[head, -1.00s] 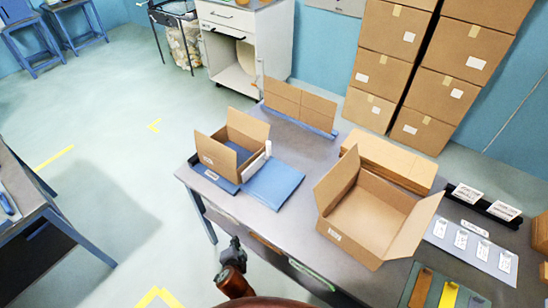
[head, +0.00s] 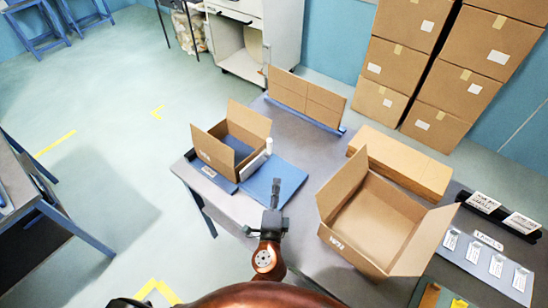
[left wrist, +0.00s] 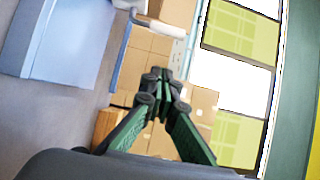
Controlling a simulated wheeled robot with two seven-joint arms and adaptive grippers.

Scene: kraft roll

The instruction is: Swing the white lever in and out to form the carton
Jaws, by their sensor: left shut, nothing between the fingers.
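The white lever (head: 256,163) stands at the right side of the small open carton (head: 211,150), beside the blue plate (head: 285,178) on the grey table. The carton sits on a blue base with its flaps spread. My left gripper (head: 276,184) is shut and empty, in front of the lever and over the blue plate's near right part in the head view. In the left wrist view my green fingers (left wrist: 162,78) are closed together, and the white lever (left wrist: 142,28) shows beyond them at upper left, apart from them. My right gripper is not in view.
A large open carton (head: 375,220) stands to the right, with stacked flat cardboard (head: 405,160) behind it. An upright cardboard sheet (head: 305,95) stands at the table's back. Labels (head: 485,260) lie at far right.

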